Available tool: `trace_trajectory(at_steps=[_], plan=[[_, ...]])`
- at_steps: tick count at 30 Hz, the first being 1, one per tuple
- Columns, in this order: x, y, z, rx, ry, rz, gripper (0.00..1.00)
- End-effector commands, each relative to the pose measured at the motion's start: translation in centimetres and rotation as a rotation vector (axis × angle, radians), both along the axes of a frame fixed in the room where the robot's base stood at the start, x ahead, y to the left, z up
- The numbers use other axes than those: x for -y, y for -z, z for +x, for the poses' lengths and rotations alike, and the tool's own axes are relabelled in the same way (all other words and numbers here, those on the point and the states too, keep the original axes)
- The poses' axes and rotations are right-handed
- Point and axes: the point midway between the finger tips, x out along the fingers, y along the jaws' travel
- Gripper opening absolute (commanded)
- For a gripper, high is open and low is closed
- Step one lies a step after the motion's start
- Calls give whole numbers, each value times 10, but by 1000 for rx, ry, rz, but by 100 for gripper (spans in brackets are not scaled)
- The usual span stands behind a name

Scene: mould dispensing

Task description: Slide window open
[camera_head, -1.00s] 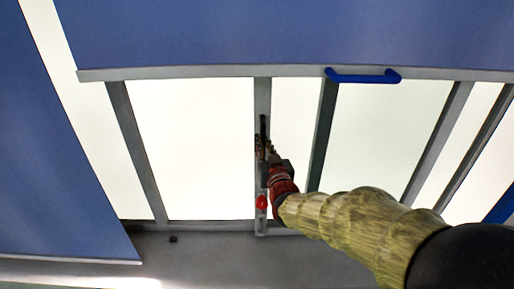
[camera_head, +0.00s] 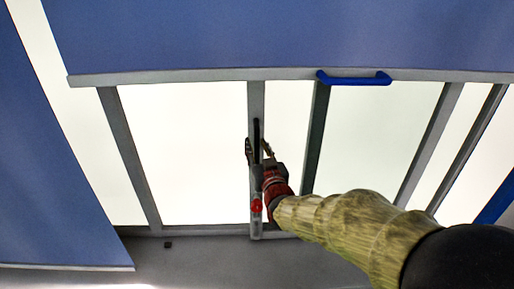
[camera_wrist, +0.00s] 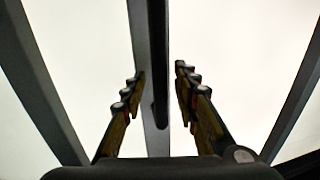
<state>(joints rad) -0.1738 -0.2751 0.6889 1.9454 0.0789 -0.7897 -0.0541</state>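The window has bright white panes (camera_head: 185,150) in grey frames. A dark upright handle (camera_head: 257,135) is on a grey window post (camera_head: 256,102); it also shows in the wrist view (camera_wrist: 160,60). My gripper (camera_head: 259,150) is at this handle's lower part. In the wrist view my gripper (camera_wrist: 160,76) is open, with one finger on each side of the dark handle. Gaps show between the fingers and the handle there. How deep the handle sits between the fingers is hard to tell.
A blue panel (camera_head: 280,35) with a grey lower edge and a blue handle (camera_head: 353,78) hangs above. Another blue panel (camera_head: 50,170) stands at the left. A grey sill (camera_head: 200,260) runs below the panes. My arm covers the lower right.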

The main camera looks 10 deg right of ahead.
Motion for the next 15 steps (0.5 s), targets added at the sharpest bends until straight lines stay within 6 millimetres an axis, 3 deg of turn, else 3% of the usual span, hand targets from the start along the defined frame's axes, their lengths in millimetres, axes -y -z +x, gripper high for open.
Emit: trace_trajectory(at_steps=[5, 15], plan=[[1, -1, -13, 1, 0, 0, 30], [8, -1, -72, 2, -1, 0, 30]])
